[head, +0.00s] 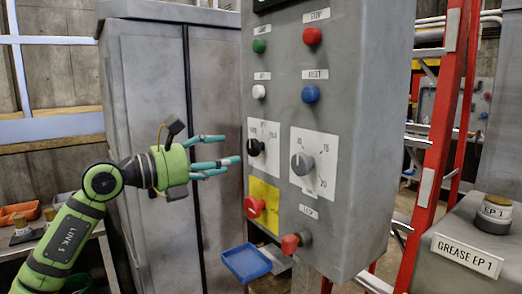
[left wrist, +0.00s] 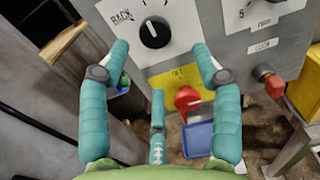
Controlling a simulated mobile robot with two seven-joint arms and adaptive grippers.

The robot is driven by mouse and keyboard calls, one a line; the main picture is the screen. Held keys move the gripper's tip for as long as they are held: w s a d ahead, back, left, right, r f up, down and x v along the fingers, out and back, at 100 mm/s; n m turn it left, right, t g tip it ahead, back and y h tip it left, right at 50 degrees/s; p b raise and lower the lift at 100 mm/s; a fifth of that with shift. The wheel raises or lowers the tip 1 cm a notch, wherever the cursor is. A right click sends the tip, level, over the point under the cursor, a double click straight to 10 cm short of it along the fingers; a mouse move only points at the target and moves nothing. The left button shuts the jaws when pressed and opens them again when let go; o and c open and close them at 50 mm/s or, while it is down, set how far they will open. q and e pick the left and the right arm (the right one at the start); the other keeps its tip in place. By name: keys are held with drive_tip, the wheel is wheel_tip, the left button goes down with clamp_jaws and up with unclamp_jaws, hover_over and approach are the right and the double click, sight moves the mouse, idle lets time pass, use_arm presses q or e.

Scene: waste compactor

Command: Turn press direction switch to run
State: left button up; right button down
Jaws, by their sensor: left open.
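The press direction switch is a black rotary knob (head: 255,147) on a white label plate, on the left side of the grey control panel (head: 345,225). In the left wrist view the black knob (left wrist: 154,33) sits near the top, with "BACK" readable at its upper left. The knob's white mark seems to point up and slightly left; its other labels are cut off there. My left gripper (head: 232,150) is open and empty, just left of the knob, fingers toward the panel. In the left wrist view its fingers (left wrist: 160,60) spread below and either side of the knob, apparently apart from it.
A blue tray (head: 246,264) lies under the panel. A red ladder (head: 440,120) stands right.

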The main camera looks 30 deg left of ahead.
sight(250, 148)
use_arm(q)
drive_tip(key=p+x, duration=0.2)
drive_tip(key=r+p+x, duration=0.1)
drive_tip(key=p+x, duration=0.1)
drive_tip(key=x, duration=0.1)
drive_tip(key=shift+w+p, duration=0.2)
drive_tip(key=shift+p, duration=0.2)
drive_tip(key=shift+w+d+f+m, duration=0.1)
drive_tip(key=shift+w+m, duration=0.2)
drive_tip(key=shift+w, duration=0.15)
drive_tip(key=c, duration=1.1)
use_arm(e)
drive_tip(key=r, duration=0.3)
drive_tip(key=a+r, duration=0.1)
drive_tip(key=r, duration=0.1)
drive_tip(key=shift+s, duration=0.1)
